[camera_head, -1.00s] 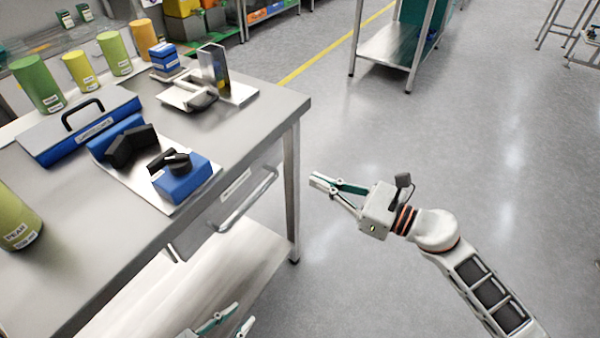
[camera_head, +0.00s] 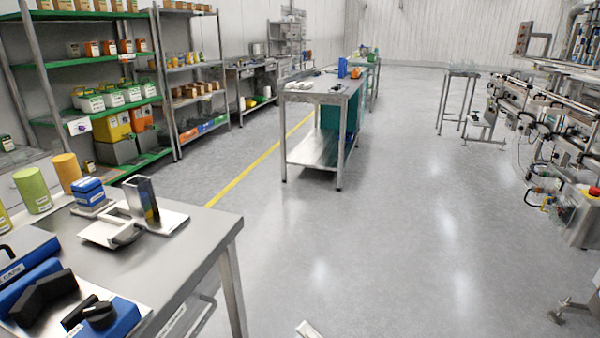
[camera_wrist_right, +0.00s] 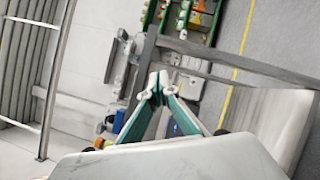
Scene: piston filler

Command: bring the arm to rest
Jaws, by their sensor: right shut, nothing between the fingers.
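My right gripper barely shows in the head view, as a pale fingertip (camera_head: 308,330) at the bottom edge, over the floor to the right of the workbench. In the right wrist view its two green-lined fingers (camera_wrist_right: 160,84) meet at the tips, shut with nothing between them. My left gripper is out of view.
The steel workbench (camera_head: 206,232) at the left carries a metal stand (camera_head: 143,200), a blue block (camera_head: 88,191) and colored cylinders. A second table (camera_head: 312,150) stands farther back. Shelves (camera_head: 100,106) line the left, machinery (camera_head: 560,130) the right. The middle floor is clear.

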